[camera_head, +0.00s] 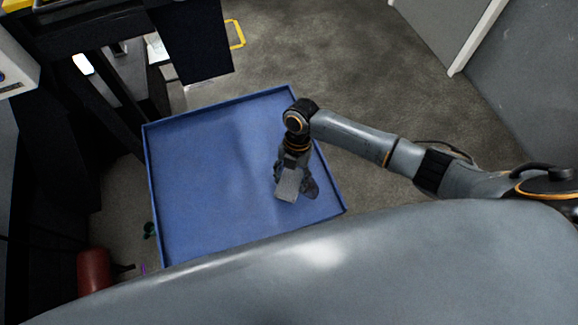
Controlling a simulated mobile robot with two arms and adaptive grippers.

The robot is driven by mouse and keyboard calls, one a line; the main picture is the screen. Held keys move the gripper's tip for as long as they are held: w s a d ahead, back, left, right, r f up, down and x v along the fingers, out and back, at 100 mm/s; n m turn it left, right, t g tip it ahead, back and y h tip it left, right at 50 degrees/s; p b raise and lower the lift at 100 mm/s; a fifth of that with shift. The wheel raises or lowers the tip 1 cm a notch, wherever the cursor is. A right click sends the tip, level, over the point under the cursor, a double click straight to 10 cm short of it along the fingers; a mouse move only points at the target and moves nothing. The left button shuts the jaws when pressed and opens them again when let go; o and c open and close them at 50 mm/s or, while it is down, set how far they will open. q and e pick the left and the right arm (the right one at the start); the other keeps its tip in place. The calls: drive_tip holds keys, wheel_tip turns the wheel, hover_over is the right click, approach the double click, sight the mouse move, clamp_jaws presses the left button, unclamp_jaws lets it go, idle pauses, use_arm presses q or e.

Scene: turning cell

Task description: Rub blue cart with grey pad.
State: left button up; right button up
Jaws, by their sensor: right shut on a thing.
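The blue cart (205,190) stands in front of me, its flat blue top empty and edged by a low rim. My right arm comes in from the right, and my right gripper (290,178) points down over the right part of the cart top. It is shut on the grey pad (287,186), a small light-grey block. I cannot tell whether the pad touches the cart top. My left gripper is not in view.
A dark machine (75,120) stands close along the cart's left side. A red cylinder (94,271) is on the floor at lower left. Open grey floor (340,60) lies behind and right of the cart, up to a grey wall (520,75).

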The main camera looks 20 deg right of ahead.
drive_tip(key=shift+b+x, duration=0.9)
drive_tip(key=shift+x, duration=0.05)
wheel_tip(320, 180, down, 4)
drive_tip(key=b, duration=0.3)
drive_tip(key=shift+w+d+f+b, duration=0.1)
drive_tip(key=shift+d+b, duration=0.05)
drive_tip(key=shift+b, duration=0.2)
drive_tip(key=shift+f+b, duration=0.7)
drive_tip(key=shift+f, duration=0.25)
drive_tip(key=shift+d, duration=0.15)
